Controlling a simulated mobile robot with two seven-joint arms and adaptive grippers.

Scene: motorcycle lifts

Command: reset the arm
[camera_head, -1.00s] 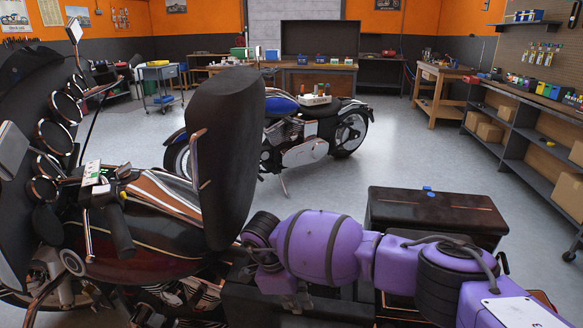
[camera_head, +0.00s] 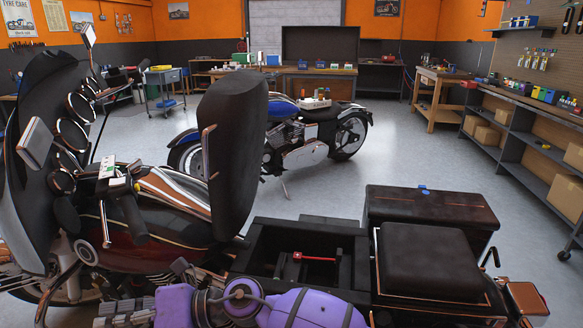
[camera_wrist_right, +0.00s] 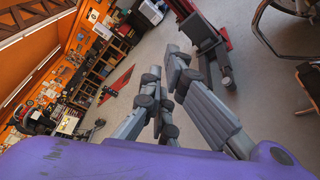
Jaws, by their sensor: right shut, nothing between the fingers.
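My right arm (camera_head: 315,308) is purple and lies across the bottom edge of the head view, below the near motorcycle. In the right wrist view my right gripper (camera_wrist_right: 164,68) has its grey fingers together with nothing between them. Grey floor lies beyond its fingertips. My left arm and left gripper are not in view.
A dark red motorcycle (camera_head: 160,225) stands close at left, with a tall black padded panel (camera_head: 232,140) upright. Behind its open black compartment (camera_head: 262,262), holding a red-ended rod (camera_head: 315,258), is a black padded seat (camera_head: 430,262). A blue motorcycle (camera_head: 300,150) stands farther back.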

